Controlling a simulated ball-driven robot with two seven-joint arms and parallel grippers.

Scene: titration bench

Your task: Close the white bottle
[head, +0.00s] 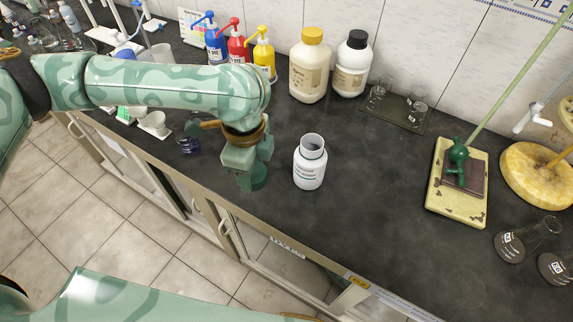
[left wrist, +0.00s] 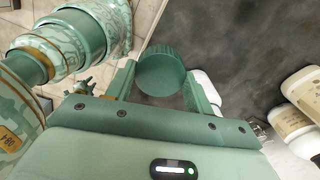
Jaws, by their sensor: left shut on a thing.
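The white bottle (head: 310,168) stands upright on the dark bench in the head view. Its mouth is open and shows a grey inside. My left gripper (head: 250,180) points down just left of the bottle, apart from it. In the left wrist view my left gripper (left wrist: 160,85) is shut on a dark green ribbed cap (left wrist: 162,72), held between its two fingers. A white shape just right of the fingers there looks like the bottle (left wrist: 207,88), partly hidden by a finger. My right gripper is out of view.
Behind stand a yellow-capped bottle (head: 309,70), a black-capped bottle (head: 351,67) and blue, red and yellow pump bottles (head: 262,55). A glassware tray (head: 396,117) is at back right. A yellow stand base (head: 447,205) is farther right. The bench between bottle and stand is clear.

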